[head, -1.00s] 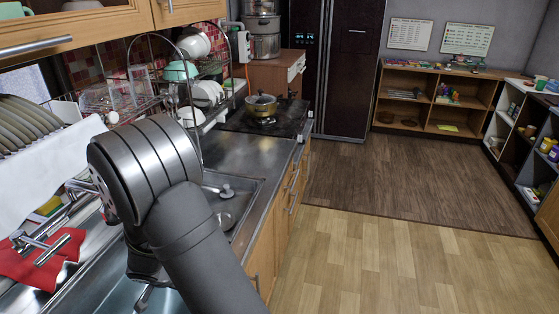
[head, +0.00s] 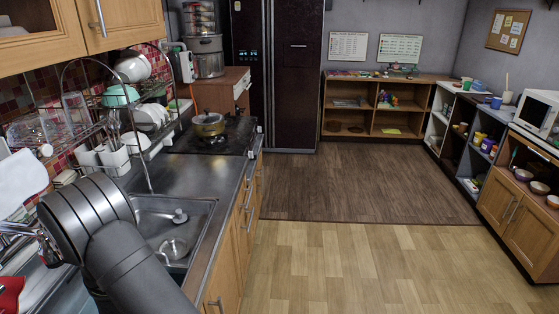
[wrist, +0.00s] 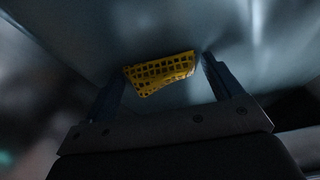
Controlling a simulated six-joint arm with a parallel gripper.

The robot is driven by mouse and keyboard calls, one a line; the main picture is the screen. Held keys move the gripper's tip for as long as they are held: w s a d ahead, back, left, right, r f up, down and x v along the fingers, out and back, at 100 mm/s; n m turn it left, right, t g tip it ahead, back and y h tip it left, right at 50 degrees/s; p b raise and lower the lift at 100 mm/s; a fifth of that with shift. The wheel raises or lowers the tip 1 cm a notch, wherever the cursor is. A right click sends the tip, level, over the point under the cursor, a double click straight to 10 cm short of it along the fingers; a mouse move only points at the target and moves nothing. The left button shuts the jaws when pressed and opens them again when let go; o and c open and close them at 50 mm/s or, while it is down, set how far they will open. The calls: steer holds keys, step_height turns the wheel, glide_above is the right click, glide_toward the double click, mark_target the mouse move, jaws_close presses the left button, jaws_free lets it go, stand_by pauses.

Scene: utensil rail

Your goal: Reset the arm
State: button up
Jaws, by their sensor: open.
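My gripper (wrist: 162,88) shows in the wrist view with its two dark fingers spread apart. A yellow perforated piece (wrist: 160,72) shows between and beyond the fingertips, against a smooth grey metallic surface (wrist: 150,30). I cannot tell how far it is from the fingers, and no finger is seen closed on it. In the head view my grey arm fills the lower left, over the sink side of the counter, and my gripper is hidden there.
A pot (head: 208,124) sits on the stove (head: 212,142). A wooden cabinet (head: 93,12) hangs above. The floor (head: 360,265) at the right is clear.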

steer(key=v, duration=1.2)
steer(key=x, duration=1.2)
steer(key=w+a+r+n, duration=0.1)
steer(key=w+r, duration=0.2)
steer(key=r, duration=0.5)
steer(key=w+a+r+n+y, duration=0.1)
steer(key=w+r, duration=0.2)
steer(key=r, duration=0.4)
steer(key=w+a+r, duration=0.1)
steer(key=w+r, duration=0.3)
steer(key=r, duration=0.4)
steer(key=shift+m+h, duration=0.4)
steer(key=shift+m, duration=0.3)
steer(key=w+d+f, duration=0.1)
steer(key=w+d, duration=0.3)
steer(key=w, duration=0.3)
steer(key=w+d, duration=0.5)
steer(key=w, duration=0.1)
steer(key=w+d+f, duration=0.1)
steer(key=w+d, duration=0.3)
steer(key=w, duration=0.3)
steer(key=shift+w+d+f, duration=0.3)
steer(key=shift+d, duration=0.05)
steer(key=shift+a+f, duration=0.45)
steer(key=shift+a, duration=0.25)
